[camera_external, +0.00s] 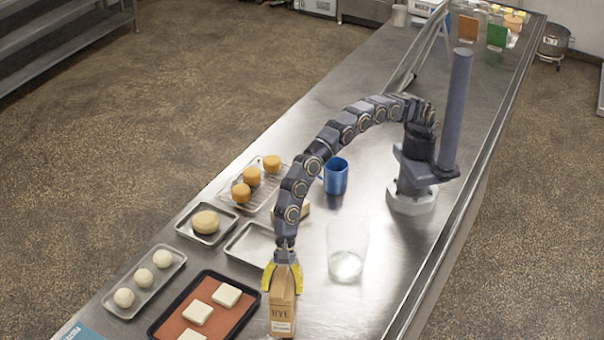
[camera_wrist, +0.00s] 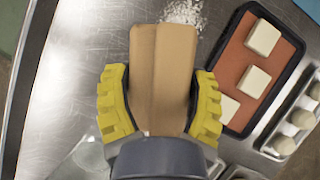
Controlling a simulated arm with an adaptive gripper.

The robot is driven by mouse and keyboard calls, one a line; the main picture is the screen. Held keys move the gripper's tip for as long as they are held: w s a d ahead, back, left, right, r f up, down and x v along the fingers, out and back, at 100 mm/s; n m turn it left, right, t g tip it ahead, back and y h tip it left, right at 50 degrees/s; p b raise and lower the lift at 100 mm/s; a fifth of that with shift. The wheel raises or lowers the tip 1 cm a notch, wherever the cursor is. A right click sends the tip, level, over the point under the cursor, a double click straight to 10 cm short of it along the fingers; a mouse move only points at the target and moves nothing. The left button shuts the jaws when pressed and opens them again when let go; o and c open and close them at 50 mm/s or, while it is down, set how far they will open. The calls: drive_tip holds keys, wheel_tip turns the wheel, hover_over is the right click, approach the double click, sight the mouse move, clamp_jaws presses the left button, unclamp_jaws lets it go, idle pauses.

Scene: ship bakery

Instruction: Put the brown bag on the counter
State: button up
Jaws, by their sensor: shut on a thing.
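The brown bag (camera_external: 283,312), with dark lettering that looks like "RYE" and a pale label, is upright in my gripper (camera_external: 283,275). In the wrist view the brown bag (camera_wrist: 163,75) sits between the two yellow fingers of my gripper (camera_wrist: 160,105), which press on both its sides. My gripper is shut on the bag. The metal counter (camera_external: 365,310) lies under and around it. I cannot tell whether the bag's bottom touches the counter.
Left of the bag is a dark tray (camera_external: 240,325) with white squares on an orange mat. A clear container (camera_external: 347,250) and a blue mug (camera_external: 336,176) stand behind. Trays of dough balls (camera_external: 163,259) and a rack of orange buns (camera_external: 252,176) line the left.

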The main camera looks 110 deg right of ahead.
wheel_tip(320, 180, down, 3)
drive_tip(key=shift+r, duration=0.15)
drive_tip(key=o, duration=1.1)
drive_tip(key=shift+o, duration=0.2)
drive_tip(key=v, duration=1)
drive_tip(key=shift+d+r, duration=0.15)
drive_tip(key=shift+r, duration=0.15)
drive_tip(key=shift+s+d+r, duration=0.2)
drive_tip(key=shift+d+r, duration=0.1)
drive_tip(key=shift+r, duration=0.2)
